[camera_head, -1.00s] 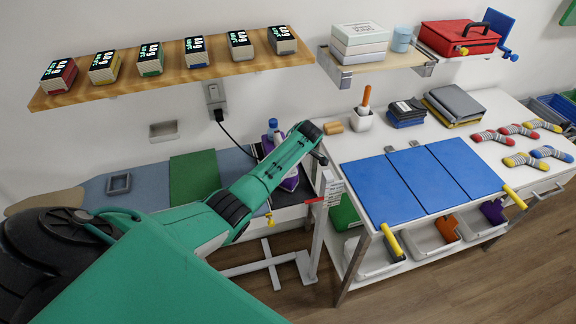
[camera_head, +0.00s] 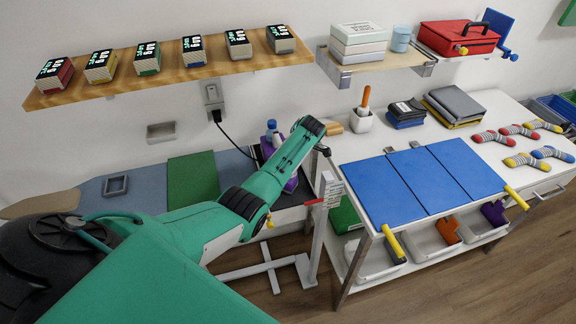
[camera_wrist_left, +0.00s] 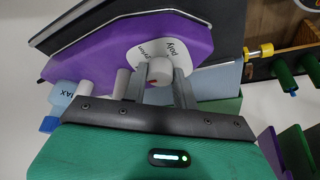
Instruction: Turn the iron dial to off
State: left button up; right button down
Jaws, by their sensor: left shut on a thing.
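The purple iron (camera_wrist_left: 205,28) fills the upper middle of the left wrist view, with a white label reading "poly" and "nylon". Its small white dial (camera_wrist_left: 159,69) has a red mark on its lower edge. My left gripper (camera_wrist_left: 158,77) is shut on the dial, one finger on each side. In the head view the iron (camera_head: 291,186) is mostly hidden behind my green left arm, and its dial cannot be seen. My right gripper is in neither view.
The ironing board (camera_head: 95,195) lies left of the iron, with a green cloth (camera_head: 193,180) on it. A black cord runs up to the wall socket (camera_head: 212,96). The white table (camera_head: 345,147) with blue panels stands close on the right.

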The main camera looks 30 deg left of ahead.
pick_arm(q)
jog(key=shift+r, duration=0.1)
jog(key=o, duration=0.7)
jog(key=b+v, duration=0.4)
jog(key=v, duration=1)
